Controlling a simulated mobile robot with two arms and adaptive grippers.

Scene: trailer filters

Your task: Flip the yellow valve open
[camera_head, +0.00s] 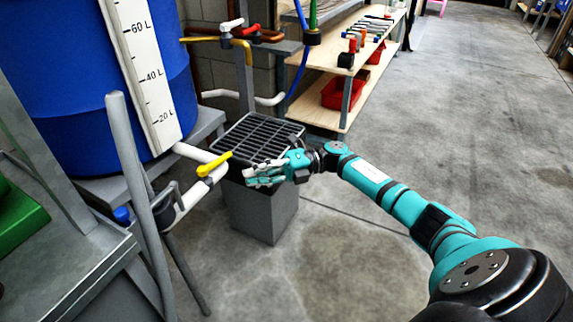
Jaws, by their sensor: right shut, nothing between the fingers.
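The yellow valve handle (214,164) sits on a white pipe below the blue barrel, left of the middle in the head view. The handle points up and to the right, at a slant to the pipe. My right gripper (250,176) is just right of the handle's tip, in front of a black grate. It is shut and empty, and a small gap seems to show between it and the handle. My left gripper does not show.
The blue barrel (70,70) with a litre scale stands on a metal stand. A grey bin (262,213) under the black grate (262,135) stands below my right gripper. A grey slanted post (137,180) rises left of the valve. The concrete floor to the right is clear.

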